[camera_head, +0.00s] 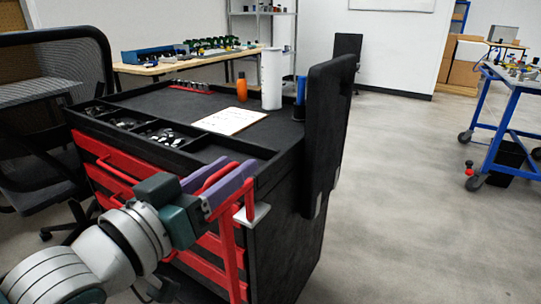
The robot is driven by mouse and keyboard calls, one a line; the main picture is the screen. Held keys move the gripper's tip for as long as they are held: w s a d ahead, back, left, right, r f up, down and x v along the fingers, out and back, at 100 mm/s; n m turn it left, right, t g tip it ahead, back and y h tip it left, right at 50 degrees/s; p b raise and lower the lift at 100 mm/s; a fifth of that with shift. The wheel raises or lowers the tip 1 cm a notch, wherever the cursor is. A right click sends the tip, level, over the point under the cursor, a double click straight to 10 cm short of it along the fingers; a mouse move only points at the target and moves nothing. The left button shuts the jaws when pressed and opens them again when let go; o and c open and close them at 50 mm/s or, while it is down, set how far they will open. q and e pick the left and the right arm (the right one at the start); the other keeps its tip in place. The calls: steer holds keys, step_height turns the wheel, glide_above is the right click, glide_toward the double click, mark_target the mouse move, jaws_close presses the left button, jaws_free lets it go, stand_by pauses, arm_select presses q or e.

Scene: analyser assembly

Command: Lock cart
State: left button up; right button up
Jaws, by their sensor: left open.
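The cart is a black tool cart (287,245) with red drawers (120,160) on its front and a black top (235,100). A red handle bar (236,262) runs down near its front right corner, beside a small pale grey piece (259,214). My left gripper (237,171), with purple fingers, is open at the cart's upper front right edge. A red part (217,178) shows between the fingers; I cannot tell if they touch it. The fingers hide part of the top drawer and corner. My right gripper is not in view. No lock can be made out clearly.
A mesh chair (65,60) is at left. A blue wheeled table (508,115) stands right, beyond open floor.

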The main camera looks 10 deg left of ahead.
arm_select(q)
jaws_close()
steer(key=shift+r, duration=0.1)
stand_by(1.2)
